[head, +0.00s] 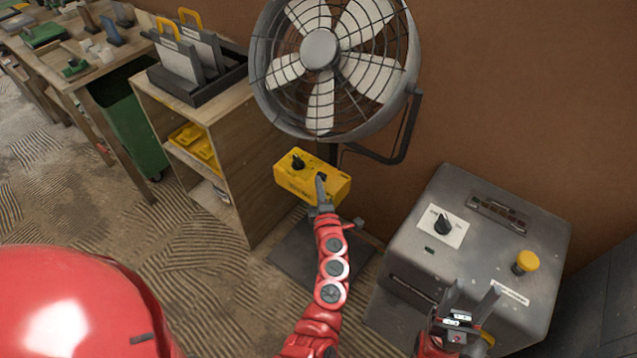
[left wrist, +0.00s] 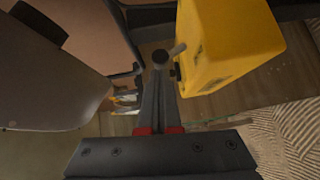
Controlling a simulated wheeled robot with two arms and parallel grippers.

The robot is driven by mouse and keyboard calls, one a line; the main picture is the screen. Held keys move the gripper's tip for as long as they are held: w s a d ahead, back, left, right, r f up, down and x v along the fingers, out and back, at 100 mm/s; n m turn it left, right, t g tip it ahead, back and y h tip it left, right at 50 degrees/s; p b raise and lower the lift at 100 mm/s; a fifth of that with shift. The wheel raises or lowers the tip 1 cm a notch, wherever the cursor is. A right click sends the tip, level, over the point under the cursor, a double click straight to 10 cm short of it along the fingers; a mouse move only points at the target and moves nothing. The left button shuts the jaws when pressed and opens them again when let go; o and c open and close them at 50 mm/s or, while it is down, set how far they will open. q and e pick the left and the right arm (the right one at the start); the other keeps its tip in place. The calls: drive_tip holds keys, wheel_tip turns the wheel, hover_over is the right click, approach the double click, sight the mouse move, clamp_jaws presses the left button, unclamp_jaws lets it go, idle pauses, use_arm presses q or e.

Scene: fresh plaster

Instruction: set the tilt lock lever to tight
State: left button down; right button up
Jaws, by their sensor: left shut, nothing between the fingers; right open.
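The lever's markings are not readable. My right gripper (head: 472,300) is open and empty in front of the grey machine (head: 480,235).
The grey machine has a black dial (head: 443,225) and a yellow button (head: 525,262). A wooden shelf (head: 225,130) with a dark tray stands left of the fan. The fan's dark bracket (head: 402,135) extends at right. Open floor lies at left.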

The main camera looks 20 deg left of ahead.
sight(322, 175)
use_arm(q)
drive_tip(key=shift+w+d+r+m+g+p, duration=0.1)
drive_tip(key=shift+w+r+m+g+p, duration=0.3)
drive_tip(key=shift+p, duration=1.3)
drive_tip(key=shift+w+d+r+m+g+p, duration=0.1)
drive_tip(key=shift+r+m+g+p, duration=0.35)
drive_tip(key=shift+p, duration=1.25)
drive_tip(key=shift+w+d+r+m+g+p, duration=0.2)
drive_tip(key=shift+r+p, duration=0.45)
drive_tip(key=shift+p, duration=1.05)
drive_tip(key=w+g+p, duration=0.1)
drive_tip(key=p, duration=0.3)
drive_tip(key=shift+f+m+g+h, duration=0.15)
drive_tip(key=shift+m+g+h, duration=0.1)
drive_tip(key=shift+m+h, duration=0.1)
drive_tip(key=shift+w+d+m+g+p, duration=0.2)
drive_tip(key=shift+w+m+g+p, duration=0.1)
drive_tip(key=shift+w+p, duration=0.15)
drive_tip(key=shift+f, duration=0.2)
drive_tip(key=shift+r+p, duration=0.7)
drive_tip(key=shift+r, duration=0.1)
